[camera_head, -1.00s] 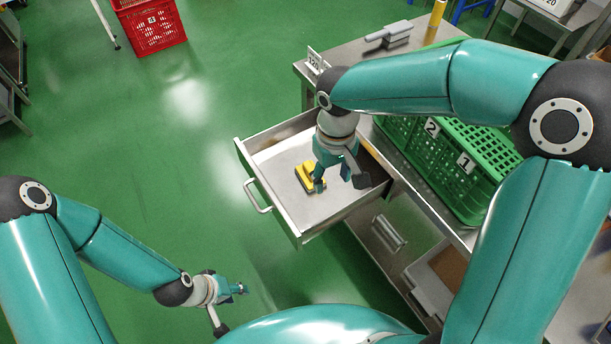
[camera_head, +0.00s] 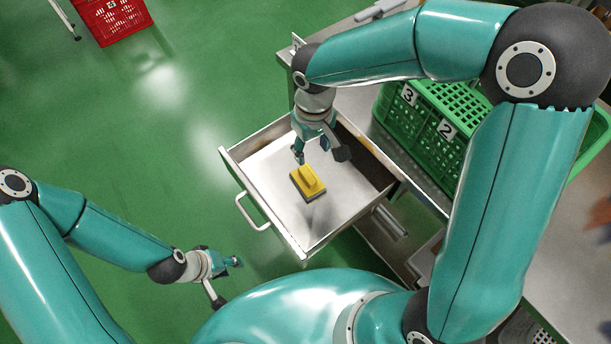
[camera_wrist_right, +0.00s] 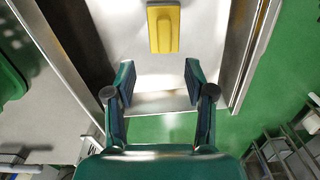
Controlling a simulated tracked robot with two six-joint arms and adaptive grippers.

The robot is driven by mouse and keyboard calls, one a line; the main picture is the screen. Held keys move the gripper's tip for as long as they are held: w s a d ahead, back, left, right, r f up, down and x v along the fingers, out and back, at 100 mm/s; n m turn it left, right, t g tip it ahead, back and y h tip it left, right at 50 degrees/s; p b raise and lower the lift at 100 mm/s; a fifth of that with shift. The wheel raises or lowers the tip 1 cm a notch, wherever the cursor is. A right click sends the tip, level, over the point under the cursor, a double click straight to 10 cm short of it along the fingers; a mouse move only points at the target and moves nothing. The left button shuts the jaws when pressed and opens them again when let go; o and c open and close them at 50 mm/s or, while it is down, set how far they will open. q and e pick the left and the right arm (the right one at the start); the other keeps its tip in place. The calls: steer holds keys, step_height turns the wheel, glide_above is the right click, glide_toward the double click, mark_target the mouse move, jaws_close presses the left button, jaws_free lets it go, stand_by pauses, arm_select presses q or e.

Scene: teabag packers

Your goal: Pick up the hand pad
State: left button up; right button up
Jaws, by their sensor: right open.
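The hand pad (camera_head: 309,182) is a yellow block with a raised grip and a dark underside. It lies on the floor of the open metal drawer (camera_head: 281,233). In the right wrist view the hand pad (camera_wrist_right: 164,30) is at the top centre, beyond the fingertips. My right gripper (camera_head: 320,157) is above the drawer, pointing down, at the far side of the pad. In the wrist view its fingers (camera_wrist_right: 160,80) are apart with nothing between them. My left gripper (camera_head: 228,281) is open and empty over the floor, left of the drawer.
The drawer has raised walls and a front handle (camera_head: 252,214). Green crates (camera_head: 425,120) numbered 3 and 2 stand on the metal table right of the drawer. A red crate (camera_head: 115,18) is on the floor at the far left. The green floor left of the drawer is clear.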

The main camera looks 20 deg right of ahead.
mark_target(307, 174)
step_height(307, 174, down, 8)
steer(key=shift+a+r, duration=0.15)
steer(key=shift+r, duration=0.1)
steer(key=f, duration=0.5)
steer(key=shift+w+a, duration=0.25)
steer(key=shift+a, duration=0.05)
jaws_close()
